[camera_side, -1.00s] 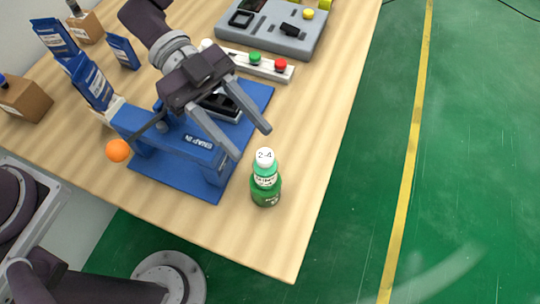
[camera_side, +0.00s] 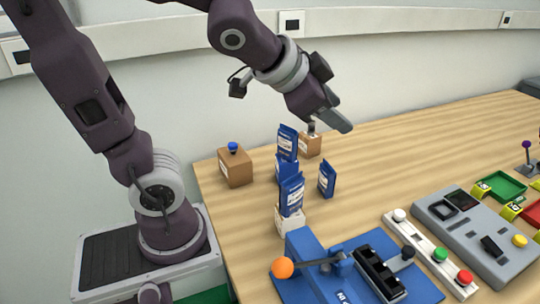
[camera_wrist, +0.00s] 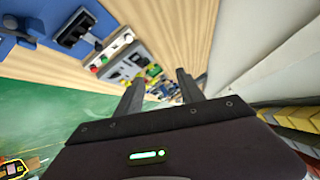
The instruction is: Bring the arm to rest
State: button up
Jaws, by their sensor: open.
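My gripper (camera_side: 338,116) is raised above the back of the wooden table (camera_side: 430,130), near the white wall. Its fingers overlap one another in the side view. In the wrist view my gripper (camera_wrist: 159,84) shows two dark fingers spread apart with nothing between them. The jaws are open and empty. My arm stretches from its base at the left, up and over towards the table.
Blue packets (camera_side: 291,190) and brown boxes (camera_side: 235,167) stand below the gripper. A blue press (camera_side: 310,250) with an orange ball handle (camera_side: 282,267), a button strip (camera_side: 425,250) and a grey panel (camera_side: 475,232) lie in front. Bare tabletop spreads at the back right.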

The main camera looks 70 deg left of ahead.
jog(key=s+d+f+n+g, duration=0.1)
jog(key=s+f+n+g, duration=0.1)
jog(key=s, duration=0.6)
jog(key=s+d+f+n+g+h, duration=0.1)
jog(key=s+f+n+g, duration=0.1)
jog(key=s, duration=0.6)
jog(key=shift+s, duration=0.1)
